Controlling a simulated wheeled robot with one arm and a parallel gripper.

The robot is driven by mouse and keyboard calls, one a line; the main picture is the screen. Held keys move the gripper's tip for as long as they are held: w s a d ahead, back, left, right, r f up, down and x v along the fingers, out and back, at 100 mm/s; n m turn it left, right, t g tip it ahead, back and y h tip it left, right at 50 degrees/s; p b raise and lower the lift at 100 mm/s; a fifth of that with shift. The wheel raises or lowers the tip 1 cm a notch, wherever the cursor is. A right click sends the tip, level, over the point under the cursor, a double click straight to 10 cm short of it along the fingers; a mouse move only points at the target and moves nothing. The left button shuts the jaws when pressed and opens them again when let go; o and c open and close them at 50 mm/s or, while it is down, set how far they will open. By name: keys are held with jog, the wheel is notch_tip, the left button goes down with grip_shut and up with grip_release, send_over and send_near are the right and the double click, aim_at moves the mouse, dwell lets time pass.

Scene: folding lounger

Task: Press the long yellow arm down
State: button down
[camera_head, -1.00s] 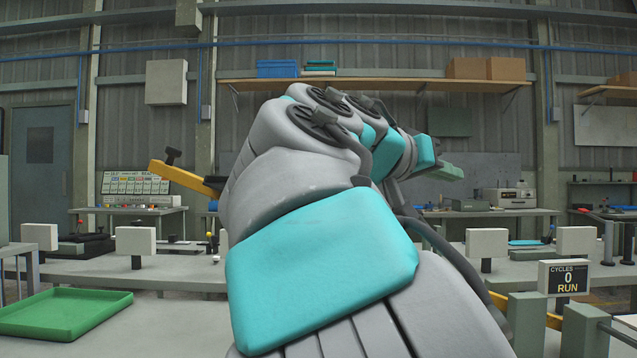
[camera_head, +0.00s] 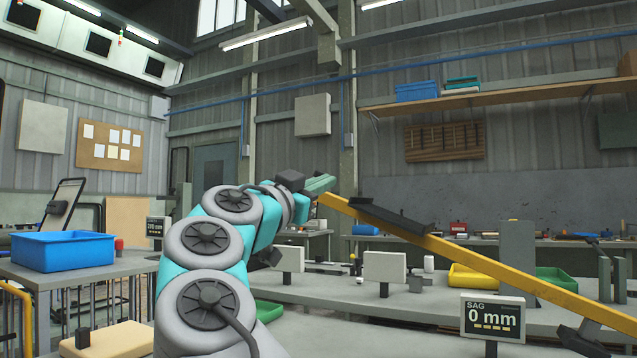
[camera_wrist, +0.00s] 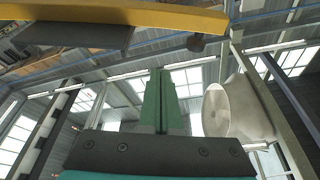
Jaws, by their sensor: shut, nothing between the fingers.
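The long yellow arm (camera_head: 480,261) slants across the right half of the head view, its high end at the left and its low end at the lower right. A dark plate (camera_head: 385,215) is fixed along its upper part. My gripper (camera_head: 321,184), with green fingers, is close to the high left end; I cannot tell whether it touches. In the wrist view the green fingers (camera_wrist: 161,75) are shut together and empty. The yellow arm (camera_wrist: 130,14) crosses the top of that view, apart from the fingertips in the picture.
A display (camera_head: 492,318) reads SAG 0 mm. A blue tray (camera_head: 62,250) stands on a table at the left. A yellow bin (camera_head: 485,280) and blank white plates on stands (camera_head: 384,267) sit on the bench. A pale round part (camera_wrist: 238,108) is right of the fingers in the wrist view.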

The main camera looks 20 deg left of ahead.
aim_at(333, 196)
jog(key=w+f+p, duration=0.1)
jog(key=w, duration=0.5)
jog(key=shift+f+p, duration=0.3)
jog(key=shift+f, duration=0.1)
jog(key=shift+w+a+f, duration=0.1)
